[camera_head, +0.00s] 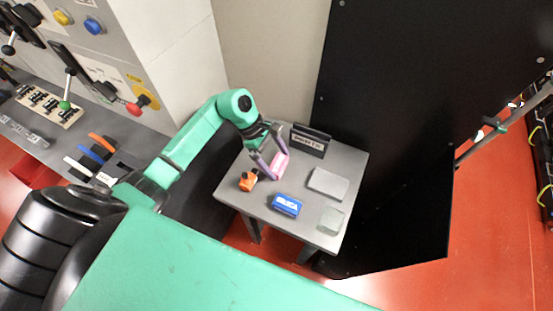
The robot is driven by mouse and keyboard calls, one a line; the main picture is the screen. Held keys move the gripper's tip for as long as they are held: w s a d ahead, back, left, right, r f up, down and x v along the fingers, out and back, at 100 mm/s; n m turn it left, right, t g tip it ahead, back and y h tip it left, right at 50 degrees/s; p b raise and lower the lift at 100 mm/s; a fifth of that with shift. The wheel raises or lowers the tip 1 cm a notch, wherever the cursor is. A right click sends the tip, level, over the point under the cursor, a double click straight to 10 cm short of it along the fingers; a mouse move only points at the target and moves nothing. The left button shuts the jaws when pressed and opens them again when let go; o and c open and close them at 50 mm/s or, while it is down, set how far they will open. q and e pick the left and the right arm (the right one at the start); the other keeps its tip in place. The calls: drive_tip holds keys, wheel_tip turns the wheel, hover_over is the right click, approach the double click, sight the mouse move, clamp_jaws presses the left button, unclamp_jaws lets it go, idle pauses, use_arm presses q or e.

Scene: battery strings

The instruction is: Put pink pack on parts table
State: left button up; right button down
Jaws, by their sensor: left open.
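The pink pack (281,164) is on the grey parts table (318,209), near its back left part. My left gripper (267,172) is right at the pack, with its two purple-grey fingers open and reaching down around or beside it. I cannot tell whether the fingers touch the pack. The gripper hides part of the pack. My right gripper is not in view.
On the table are an orange object (248,181), a blue box (287,205), a light grey block (328,183), a pale translucent piece (332,220) and a dark sign (310,141). A black panel (400,130) stands to the right. A control console (85,80) is at left.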

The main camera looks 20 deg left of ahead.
use_arm(q)
drive_tip(key=shift+a+r, duration=0.15)
drive_tip(key=shift+r, duration=0.05)
drive_tip(key=b+v, duration=0.5)
drive_tip(key=v, duration=0.6)
drive_tip(key=shift+r, duration=0.35)
drive_tip(key=shift+a, duration=0.1)
